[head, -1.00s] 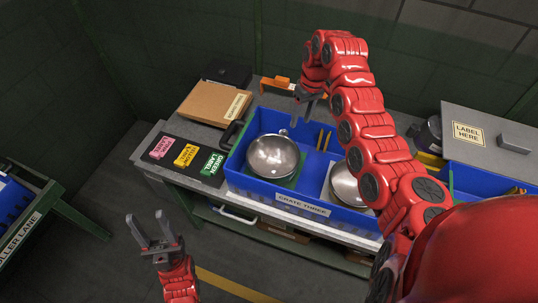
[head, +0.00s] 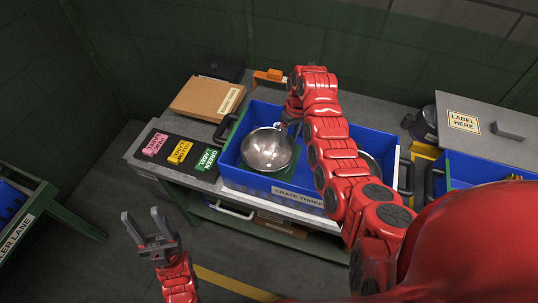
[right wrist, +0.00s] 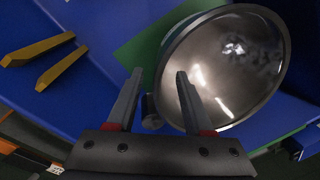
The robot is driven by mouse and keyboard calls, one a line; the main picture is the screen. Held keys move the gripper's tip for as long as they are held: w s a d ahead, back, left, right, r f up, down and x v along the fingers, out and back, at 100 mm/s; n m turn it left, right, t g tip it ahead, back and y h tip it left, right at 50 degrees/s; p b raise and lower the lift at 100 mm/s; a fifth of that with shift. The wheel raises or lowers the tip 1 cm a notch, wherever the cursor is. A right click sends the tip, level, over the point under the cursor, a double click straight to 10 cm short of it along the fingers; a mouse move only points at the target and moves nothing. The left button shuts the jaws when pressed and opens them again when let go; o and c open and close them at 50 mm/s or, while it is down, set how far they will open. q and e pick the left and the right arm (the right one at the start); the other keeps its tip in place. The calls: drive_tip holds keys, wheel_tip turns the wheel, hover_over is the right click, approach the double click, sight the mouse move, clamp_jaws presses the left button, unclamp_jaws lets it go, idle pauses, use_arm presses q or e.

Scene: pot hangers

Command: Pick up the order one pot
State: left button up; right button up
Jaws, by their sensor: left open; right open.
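A steel pot (head: 268,150) sits on a green sheet in the left part of the blue crate labelled CRATE THREE (head: 297,195). A second steel pot (head: 371,160) in the crate's right part is mostly hidden behind my right arm. My right gripper (right wrist: 160,74) is open over the first pot's far rim. In the right wrist view the pot (right wrist: 235,60) lies at and past the right finger, and a small dark part at its rim (right wrist: 151,112) shows between the fingers. I cannot tell whether they touch. My left gripper (head: 144,218) is open and empty, in front of the bench.
Pink, yellow and green labels (head: 180,152) lie on a dark mat at left. A cardboard box (head: 207,98) stands behind. A LABEL HERE box (head: 465,122) is at right.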

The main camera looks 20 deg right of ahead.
sight(284, 153)
drive_tip(key=shift+a+f+p, duration=0.2)
drive_tip(key=shift+f+p, duration=0.35)
drive_tip(key=shift+p, duration=0.1)
drive_tip(key=shift+a+f+p, duration=0.15)
drive_tip(key=shift+f+p, duration=0.3)
drive_tip(key=shift+f, duration=0.4)
drive_tip(key=shift+w+f, duration=0.1)
drive_tip(key=shift+f, duration=0.3)
drive_tip(key=shift+a+f, duration=0.1)
drive_tip(key=shift+f, duration=0.7)
drive_tip(key=shift+c, duration=0.2)
clamp_jaws()
drive_tip(key=shift+r, duration=0.1)
